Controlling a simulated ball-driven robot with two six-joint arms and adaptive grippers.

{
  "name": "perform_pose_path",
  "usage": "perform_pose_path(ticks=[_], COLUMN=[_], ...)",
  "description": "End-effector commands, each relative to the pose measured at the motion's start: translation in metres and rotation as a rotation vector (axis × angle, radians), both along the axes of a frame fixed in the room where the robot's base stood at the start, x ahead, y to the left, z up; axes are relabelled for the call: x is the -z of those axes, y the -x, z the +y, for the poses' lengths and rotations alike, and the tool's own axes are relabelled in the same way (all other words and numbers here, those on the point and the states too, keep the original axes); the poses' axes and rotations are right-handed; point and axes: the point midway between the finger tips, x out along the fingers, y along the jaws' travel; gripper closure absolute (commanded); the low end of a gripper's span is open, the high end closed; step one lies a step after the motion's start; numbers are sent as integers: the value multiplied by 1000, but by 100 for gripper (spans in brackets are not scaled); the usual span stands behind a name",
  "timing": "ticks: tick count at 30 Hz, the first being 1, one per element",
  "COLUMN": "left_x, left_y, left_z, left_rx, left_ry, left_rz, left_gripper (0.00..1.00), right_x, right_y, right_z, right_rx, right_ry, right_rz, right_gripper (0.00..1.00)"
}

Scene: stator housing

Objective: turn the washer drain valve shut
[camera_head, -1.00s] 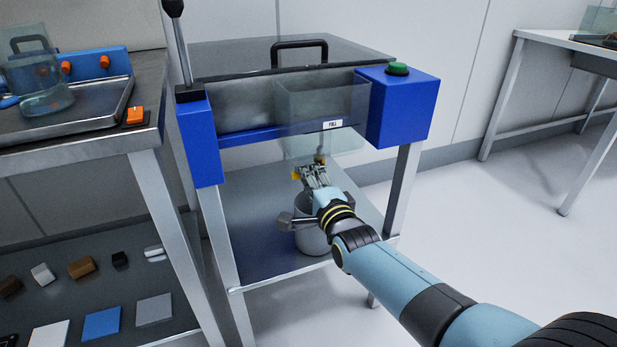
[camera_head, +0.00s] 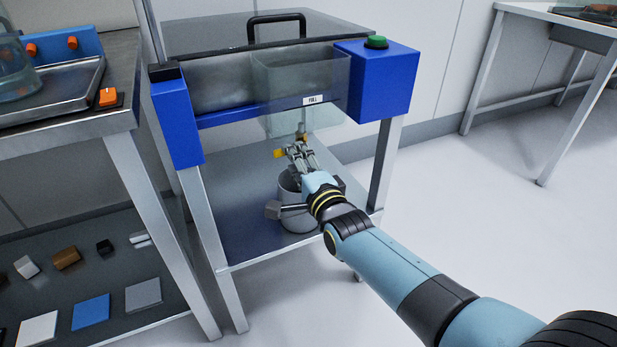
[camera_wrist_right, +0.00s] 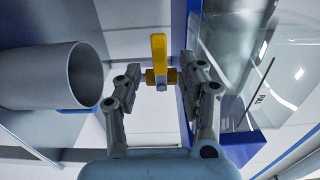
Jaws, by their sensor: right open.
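The drain valve (camera_head: 302,137) hangs under the washer's clear tank (camera_head: 300,85). Its yellow handle (camera_head: 279,153) sticks out to the left in the head view, crosswise to the pipe. In the right wrist view the yellow handle (camera_wrist_right: 158,50) stands upright on the small brass body (camera_wrist_right: 161,77). My right gripper (camera_head: 298,153) is open at the valve. In the right wrist view its two fingers (camera_wrist_right: 160,70) lie on either side of the valve, with gaps showing; exact depth is hard to tell. My left gripper is out of view.
A grey bucket (camera_head: 297,217) stands on the washer's lower shelf (camera_head: 235,220), below the valve, partly hidden by my arm. Blue housings with a green button (camera_head: 376,42) flank the tank. A side bench (camera_head: 125,120) stands at left. Floor at right is clear.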

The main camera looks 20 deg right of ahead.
Motion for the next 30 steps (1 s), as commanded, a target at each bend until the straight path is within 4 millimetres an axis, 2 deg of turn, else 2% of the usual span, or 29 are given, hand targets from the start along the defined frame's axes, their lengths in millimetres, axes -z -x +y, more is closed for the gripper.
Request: perform_pose_path(ticks=[1, 6, 12, 18, 30], left_x=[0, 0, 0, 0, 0], left_y=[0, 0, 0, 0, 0], left_z=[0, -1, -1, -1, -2], left_rx=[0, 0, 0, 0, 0], left_ry=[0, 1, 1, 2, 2], left_rz=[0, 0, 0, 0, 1], left_gripper=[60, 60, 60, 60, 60], right_x=[2, 1, 1, 1, 1], right_y=[13, 52, 84, 93, 93], right_z=[0, -2, -3, -3, -3], right_rx=[0, 1, 0, 0, 0], right_ry=[-1, 0, 0, -1, -1], right_rz=[3, 3, 2, 1, 2], right_gripper=[60, 60, 60, 60, 60])
